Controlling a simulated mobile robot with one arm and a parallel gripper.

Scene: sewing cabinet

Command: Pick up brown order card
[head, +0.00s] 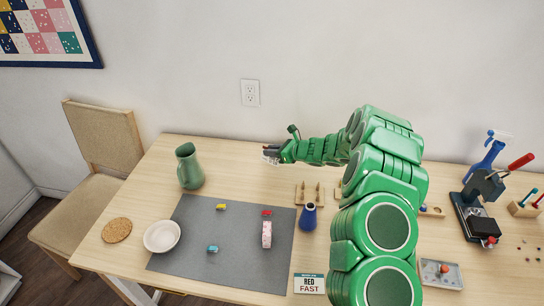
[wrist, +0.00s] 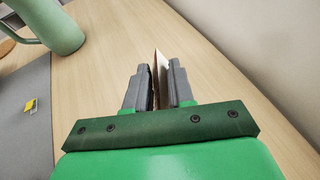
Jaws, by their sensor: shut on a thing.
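My gripper (head: 271,154) is above the back part of the table, to the right of the green pitcher. In the wrist view my gripper (wrist: 158,84) is shut on a thin brown card (wrist: 161,62), seen edge-on between the grey fingers. The card's tip sticks out past the fingertips. Its faces are mostly hidden by the fingers, and I cannot make out any writing. In the head view the card is too small to tell apart from the fingers.
A green pitcher (head: 189,166) stands left of my gripper. A grey mat (head: 190,258) holds small coloured pieces and a pink-and-white roll (head: 266,234). A blue vase (head: 308,217) and a wooden peg holder (head: 300,197) stand right of the mat. A white bowl (head: 161,236) is at left.

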